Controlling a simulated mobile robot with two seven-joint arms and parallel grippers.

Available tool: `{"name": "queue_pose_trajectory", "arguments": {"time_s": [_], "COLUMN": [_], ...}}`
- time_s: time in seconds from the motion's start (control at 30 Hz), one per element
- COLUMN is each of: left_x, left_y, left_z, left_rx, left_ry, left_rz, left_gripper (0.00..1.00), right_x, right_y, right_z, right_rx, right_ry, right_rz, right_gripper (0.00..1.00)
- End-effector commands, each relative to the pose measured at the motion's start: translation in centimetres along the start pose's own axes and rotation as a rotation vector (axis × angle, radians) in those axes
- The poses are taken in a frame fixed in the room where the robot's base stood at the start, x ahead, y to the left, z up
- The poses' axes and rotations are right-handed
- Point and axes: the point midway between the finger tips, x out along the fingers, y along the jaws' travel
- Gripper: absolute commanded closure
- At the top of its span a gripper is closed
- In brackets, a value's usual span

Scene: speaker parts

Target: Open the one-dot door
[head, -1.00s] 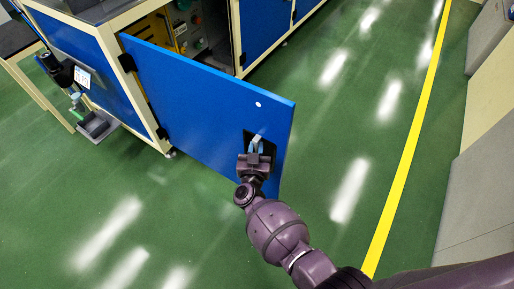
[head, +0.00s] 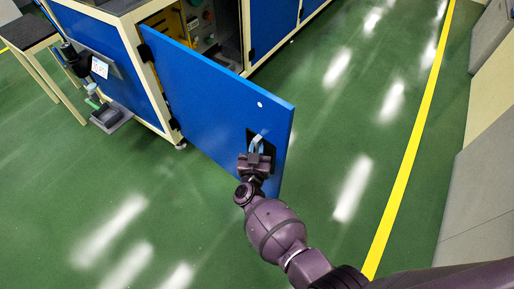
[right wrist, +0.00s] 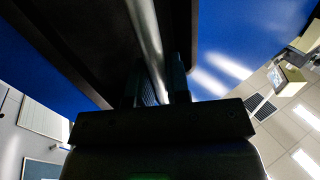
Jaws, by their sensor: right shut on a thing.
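The blue one-dot door (head: 205,95) stands swung out from the cream-framed cabinet, with one white dot near its upper free corner. It hangs on dark hinges at its left edge. My right gripper (head: 257,150) is shut on the metal door handle (head: 257,141) in the dark recess near the free edge. In the right wrist view the handle (right wrist: 146,35) runs down between the fingers (right wrist: 160,85), with the blue door around it. My left gripper is not in view.
The cabinet interior (head: 200,22) shows yellow and grey parts behind the door. Other blue doors (head: 268,25) line the cabinet beyond. Green floor (head: 340,120) is clear to the right, up to a yellow line (head: 415,140) and grey cabinets (head: 487,190).

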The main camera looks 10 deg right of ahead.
Motion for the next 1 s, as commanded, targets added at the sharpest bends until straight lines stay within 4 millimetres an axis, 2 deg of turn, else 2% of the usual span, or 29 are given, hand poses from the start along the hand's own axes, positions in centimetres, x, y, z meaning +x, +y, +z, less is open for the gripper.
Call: {"name": "queue_pose_trajectory", "arguments": {"time_s": [0.37,0.4,0.53,0.57,1.0], "left_x": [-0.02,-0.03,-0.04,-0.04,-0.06], "left_y": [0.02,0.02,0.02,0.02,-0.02], "left_z": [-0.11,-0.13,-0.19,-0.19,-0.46], "left_rx": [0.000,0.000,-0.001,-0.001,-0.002], "left_ry": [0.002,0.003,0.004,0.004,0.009], "left_rz": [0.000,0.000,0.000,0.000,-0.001], "left_gripper": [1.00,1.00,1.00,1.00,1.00], "right_x": [-0.01,-0.01,-0.01,0.00,-0.14], "right_y": [-0.33,-0.33,-0.27,-0.24,0.07], "right_z": [-0.11,-0.12,-0.10,-0.10,-0.14], "right_rx": [0.002,0.002,0.002,0.001,0.001], "right_ry": [0.000,0.000,0.000,0.000,0.001], "right_rz": [-0.006,-0.006,-0.005,-0.004,-0.001], "right_gripper": [1.00,0.80,0.60,0.58,0.58]}}
